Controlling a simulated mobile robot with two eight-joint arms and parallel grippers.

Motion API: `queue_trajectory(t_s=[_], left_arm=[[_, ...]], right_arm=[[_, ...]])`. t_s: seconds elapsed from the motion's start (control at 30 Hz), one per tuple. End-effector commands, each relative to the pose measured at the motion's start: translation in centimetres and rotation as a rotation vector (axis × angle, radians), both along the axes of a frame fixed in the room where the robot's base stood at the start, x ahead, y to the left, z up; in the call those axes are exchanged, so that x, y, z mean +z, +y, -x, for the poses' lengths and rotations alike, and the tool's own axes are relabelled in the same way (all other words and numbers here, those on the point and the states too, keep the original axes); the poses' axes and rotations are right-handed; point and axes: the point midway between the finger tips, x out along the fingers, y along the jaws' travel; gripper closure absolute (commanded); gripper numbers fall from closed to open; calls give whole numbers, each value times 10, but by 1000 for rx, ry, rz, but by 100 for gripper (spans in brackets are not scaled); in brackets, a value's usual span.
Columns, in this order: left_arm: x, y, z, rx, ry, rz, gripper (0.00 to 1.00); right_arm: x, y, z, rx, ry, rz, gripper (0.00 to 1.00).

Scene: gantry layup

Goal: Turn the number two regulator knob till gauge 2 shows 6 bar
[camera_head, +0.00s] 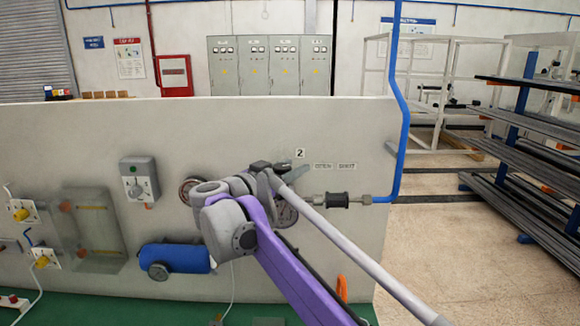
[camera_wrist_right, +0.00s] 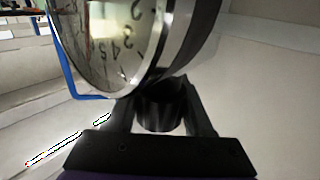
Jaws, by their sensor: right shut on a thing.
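My right gripper (camera_head: 282,167) is at the panel (camera_head: 80,135), just left of and below the number 2 label (camera_head: 300,153). In the right wrist view its two fingers (camera_wrist_right: 161,105) are shut on a black ribbed regulator knob (camera_wrist_right: 160,115), one on each side. A round gauge (camera_wrist_right: 110,40) with a metal rim stands right above the knob there, seen tilted and cut by the frame. Some of its numerals show, but I cannot read its needle. In the head view, my arm partly covers a gauge (camera_head: 288,212). My left gripper is not in view.
A grey lever (camera_head: 298,174) and small OPEN and SHUT labels (camera_head: 334,165) are close right of the gripper. A black fitting (camera_head: 338,201) joins a blue pipe (camera_head: 401,150). Left on the panel are a grey switch box (camera_head: 139,181) and a blue cylinder (camera_head: 178,258).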

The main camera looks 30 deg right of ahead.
Motion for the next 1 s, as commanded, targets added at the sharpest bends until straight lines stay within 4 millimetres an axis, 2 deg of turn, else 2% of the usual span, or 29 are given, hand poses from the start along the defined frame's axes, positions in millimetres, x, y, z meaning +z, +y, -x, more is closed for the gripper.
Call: queue_trajectory(t_s=[0.2,0.23,0.4,0.77,0.87,1.0], left_arm=[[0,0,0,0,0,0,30],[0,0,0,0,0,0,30],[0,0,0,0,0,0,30],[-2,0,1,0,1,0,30],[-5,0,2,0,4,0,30],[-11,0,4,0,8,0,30]], right_arm=[[0,0,0,2,1,1,100],[0,0,0,2,1,1,47],[0,0,0,3,1,1,18],[0,6,1,5,1,0,18],[-1,18,5,7,1,0,18],[-2,45,15,9,2,1,18]])
